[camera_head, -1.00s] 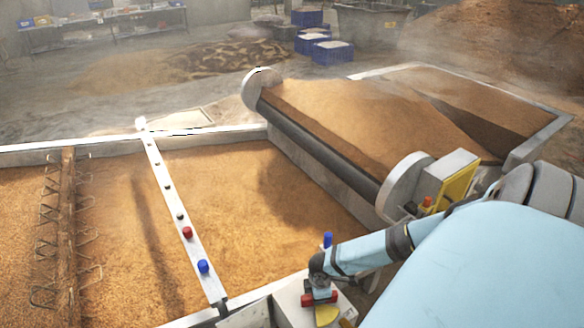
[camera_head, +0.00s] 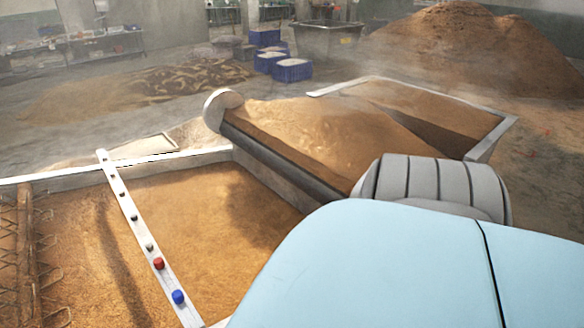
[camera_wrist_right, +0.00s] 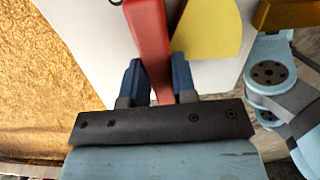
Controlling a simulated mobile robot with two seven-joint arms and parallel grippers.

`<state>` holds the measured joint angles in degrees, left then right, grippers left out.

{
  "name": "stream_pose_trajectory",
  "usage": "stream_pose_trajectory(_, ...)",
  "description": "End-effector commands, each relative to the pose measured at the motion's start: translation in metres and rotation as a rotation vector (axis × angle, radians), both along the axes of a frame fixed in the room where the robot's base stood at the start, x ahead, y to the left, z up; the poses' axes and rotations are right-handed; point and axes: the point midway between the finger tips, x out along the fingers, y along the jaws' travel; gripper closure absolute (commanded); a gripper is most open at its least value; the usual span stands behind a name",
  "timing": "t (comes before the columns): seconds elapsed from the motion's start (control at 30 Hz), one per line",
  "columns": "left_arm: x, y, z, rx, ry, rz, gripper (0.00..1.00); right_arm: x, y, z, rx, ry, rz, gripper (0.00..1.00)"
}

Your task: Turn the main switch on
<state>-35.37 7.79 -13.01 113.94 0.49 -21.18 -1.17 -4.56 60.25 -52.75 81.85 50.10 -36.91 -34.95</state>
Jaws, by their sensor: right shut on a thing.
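In the right wrist view a red switch handle (camera_wrist_right: 149,42) stands on a pale machine box (camera_wrist_right: 88,38), next to a yellow rounded plate (camera_wrist_right: 208,28). My right gripper (camera_wrist_right: 158,78) has its two dark blue fingers on either side of the red handle and is shut on it. The top end of the handle runs out of that view. In the head view my light blue right arm covers the lower right, so the switch, its box and the right gripper are hidden there. My left gripper is not in view.
A white bar with red (camera_head: 158,263) and blue (camera_head: 178,297) knobs crosses the grain bed (camera_head: 215,215). A roller (camera_head: 280,165) lies beside a heaped grain bin (camera_head: 335,135). Blue crates (camera_head: 292,70) and a large grain pile (camera_head: 455,50) stand farther back.

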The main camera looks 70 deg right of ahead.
Motion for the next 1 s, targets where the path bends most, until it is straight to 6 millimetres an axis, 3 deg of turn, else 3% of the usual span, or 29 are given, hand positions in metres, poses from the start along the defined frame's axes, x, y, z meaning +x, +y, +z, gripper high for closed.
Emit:
stream_pose_trajectory(0.23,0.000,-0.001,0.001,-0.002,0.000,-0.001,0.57,0.001,0.001,0.000,0.002,-0.003,0.007,1.00)
stream_pose_trajectory(0.27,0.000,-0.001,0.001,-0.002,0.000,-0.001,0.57,0.001,0.002,0.000,0.002,-0.003,0.007,0.68)
stream_pose_trajectory(0.33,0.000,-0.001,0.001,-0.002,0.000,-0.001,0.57,0.001,0.001,0.000,0.002,-0.003,0.006,0.52)
stream_pose_trajectory(0.37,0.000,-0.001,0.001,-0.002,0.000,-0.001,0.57,0.001,0.001,0.000,0.002,-0.003,0.006,0.49)
stream_pose_trajectory(0.73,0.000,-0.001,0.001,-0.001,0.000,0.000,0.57,0.001,-0.001,0.008,-0.001,-0.002,0.004,0.49)
stream_pose_trajectory(1.0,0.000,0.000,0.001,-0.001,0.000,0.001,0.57,0.000,0.000,0.062,-0.001,-0.002,0.007,0.49)
